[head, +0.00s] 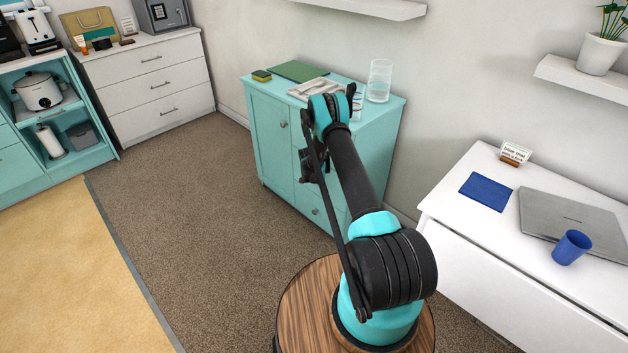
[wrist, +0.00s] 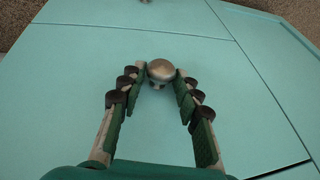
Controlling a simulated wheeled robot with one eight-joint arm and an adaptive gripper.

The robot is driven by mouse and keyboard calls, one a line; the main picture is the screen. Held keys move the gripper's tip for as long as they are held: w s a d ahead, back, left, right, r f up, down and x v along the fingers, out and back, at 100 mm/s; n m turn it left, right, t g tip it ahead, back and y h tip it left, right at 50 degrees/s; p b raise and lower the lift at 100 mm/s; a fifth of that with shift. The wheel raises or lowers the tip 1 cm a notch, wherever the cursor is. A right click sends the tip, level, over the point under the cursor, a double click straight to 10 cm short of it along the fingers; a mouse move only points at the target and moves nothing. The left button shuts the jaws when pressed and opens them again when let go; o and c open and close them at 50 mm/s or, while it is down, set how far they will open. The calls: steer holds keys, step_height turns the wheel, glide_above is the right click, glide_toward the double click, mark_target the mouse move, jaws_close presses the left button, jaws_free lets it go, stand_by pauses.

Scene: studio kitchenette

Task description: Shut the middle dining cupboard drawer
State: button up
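The turquoise dining cupboard (head: 270,150) stands against the wall, with a door on its left and a drawer column on its right. My arm hides much of the drawer column, so I cannot tell from the head view how far the middle drawer is out. In the wrist view a round metal knob (wrist: 161,71) sits on a turquoise front (wrist: 80,75). My gripper (wrist: 162,76) has its fingers apart, one on each side of the knob. I cannot tell whether they touch it. My gripper is mostly hidden behind my arm in the head view.
A lower drawer knob (head: 315,211) shows below my gripper. A sponge (head: 261,76), a green board (head: 299,71) and a glass vessel (head: 379,80) stand on the cupboard. A white desk (head: 450,215) is at the right. Carpet (head: 180,200) is clear at the left.

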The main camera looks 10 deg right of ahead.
steer(key=shift+o, duration=0.9)
steer(key=shift+d, duration=0.15)
steer(key=v, duration=1.2)
